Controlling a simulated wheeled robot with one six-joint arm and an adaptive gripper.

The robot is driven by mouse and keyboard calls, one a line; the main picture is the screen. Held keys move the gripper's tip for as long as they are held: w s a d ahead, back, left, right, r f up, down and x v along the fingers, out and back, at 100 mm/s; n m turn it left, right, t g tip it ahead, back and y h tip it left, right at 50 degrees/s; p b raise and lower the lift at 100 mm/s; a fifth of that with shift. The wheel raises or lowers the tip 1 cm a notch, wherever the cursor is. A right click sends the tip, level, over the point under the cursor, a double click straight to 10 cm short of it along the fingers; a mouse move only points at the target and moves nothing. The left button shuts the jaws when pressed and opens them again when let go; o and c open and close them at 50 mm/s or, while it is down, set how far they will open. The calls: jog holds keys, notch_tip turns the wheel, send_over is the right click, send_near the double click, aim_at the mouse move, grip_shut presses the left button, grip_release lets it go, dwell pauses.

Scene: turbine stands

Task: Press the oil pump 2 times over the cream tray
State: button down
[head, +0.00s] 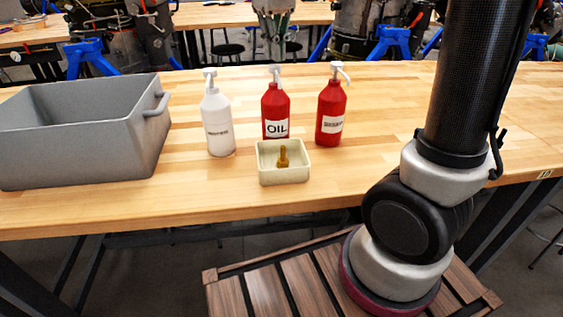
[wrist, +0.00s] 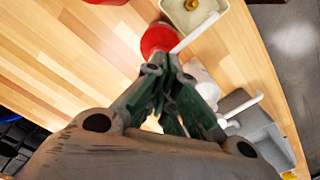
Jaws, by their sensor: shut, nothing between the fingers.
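The oil pump is a red bottle (head: 275,103) with a white "OIL" label and a white pump head. It stands upright in the middle of the row, directly behind the cream tray (head: 266,174), which hides its foot. Its white nozzle (wrist: 194,32) points towards the tray in the wrist view. My gripper (head: 276,60) is shut and empty, pointing down just above the pump head. I cannot tell whether it touches. In the wrist view its fingers (wrist: 165,78) cover part of the bottle.
A white pump bottle (head: 218,125) stands to the left and another red pump bottle (head: 330,112) to the right, both close by. A large grey bin (head: 70,140) sits at the far left. The wooden table (head: 410,120) is clear right of the bottles.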

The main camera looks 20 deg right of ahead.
jog(key=shift+f, duration=1.45)
jog(key=shift+r, duration=1.05)
jog(key=shift+f, duration=1.05)
jog(key=shift+r, duration=1.1)
